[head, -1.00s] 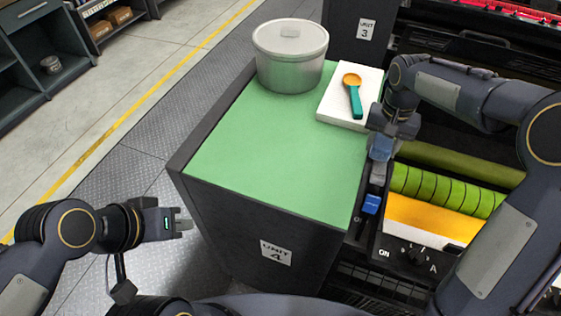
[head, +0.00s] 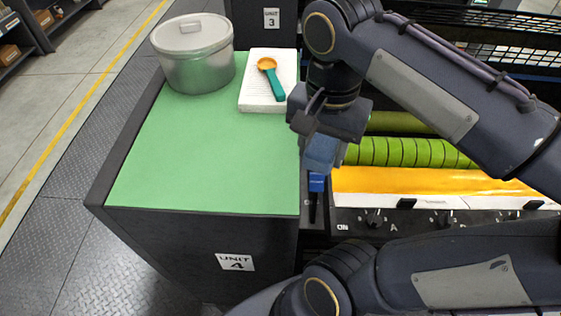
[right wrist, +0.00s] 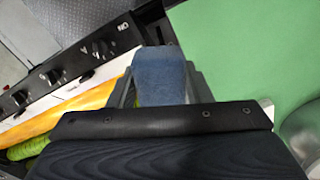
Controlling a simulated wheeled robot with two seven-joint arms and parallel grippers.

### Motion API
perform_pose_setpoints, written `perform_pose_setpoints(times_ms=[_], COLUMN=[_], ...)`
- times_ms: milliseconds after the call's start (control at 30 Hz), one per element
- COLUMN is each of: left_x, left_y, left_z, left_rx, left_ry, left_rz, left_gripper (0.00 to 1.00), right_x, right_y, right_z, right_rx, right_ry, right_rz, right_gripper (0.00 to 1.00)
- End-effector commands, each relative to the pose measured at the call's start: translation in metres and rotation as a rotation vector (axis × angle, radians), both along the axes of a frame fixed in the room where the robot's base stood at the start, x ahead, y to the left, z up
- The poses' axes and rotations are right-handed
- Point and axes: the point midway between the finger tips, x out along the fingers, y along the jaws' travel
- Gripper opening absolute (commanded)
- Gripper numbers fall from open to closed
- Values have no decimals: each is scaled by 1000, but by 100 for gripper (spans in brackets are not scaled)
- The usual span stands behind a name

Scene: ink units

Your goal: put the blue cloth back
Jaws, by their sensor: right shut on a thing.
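My right gripper (head: 322,160) is shut on a blue cloth (head: 321,152), a small dusty-blue piece between its fingers. The cloth also shows in the right wrist view (right wrist: 160,78). In the head view the gripper hangs at the right edge of the green-topped unit 4 (head: 190,165), over the gap beside the machine. I cannot tell whether the cloth touches anything below. My left gripper is out of view.
A grey lidded pot (head: 195,60) and a white pad (head: 262,98) bearing an orange-and-teal spoon (head: 272,78) stand at the back of the green top. A brighter blue item (head: 317,182) is below the gripper. Yellow and green rolls (head: 410,152) lie to the right. The front green top is clear.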

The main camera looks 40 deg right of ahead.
Motion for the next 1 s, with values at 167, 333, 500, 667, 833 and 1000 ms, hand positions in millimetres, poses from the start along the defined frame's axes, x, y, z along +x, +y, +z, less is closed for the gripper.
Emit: perform_pose_setpoints(times_ms=[167,333,500,667,833,1000], left_x=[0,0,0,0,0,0], left_y=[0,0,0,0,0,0], left_z=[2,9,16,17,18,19], left_rx=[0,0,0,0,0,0], left_ry=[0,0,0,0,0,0], left_rz=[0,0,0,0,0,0], left_gripper=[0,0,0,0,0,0], right_x=[2,42,84,107,122,130], right_y=[-1,-5,-10,-13,-15,-16], right_z=[-6,-23,-42,-75,-91,-106], right_rx=[2,2,2,2,1,0], right_ry=[5,9,7,7,2,4], right_rz=[-27,-25,-26,-27,-26,-26], right_gripper=[23,23,23,23,23,23])
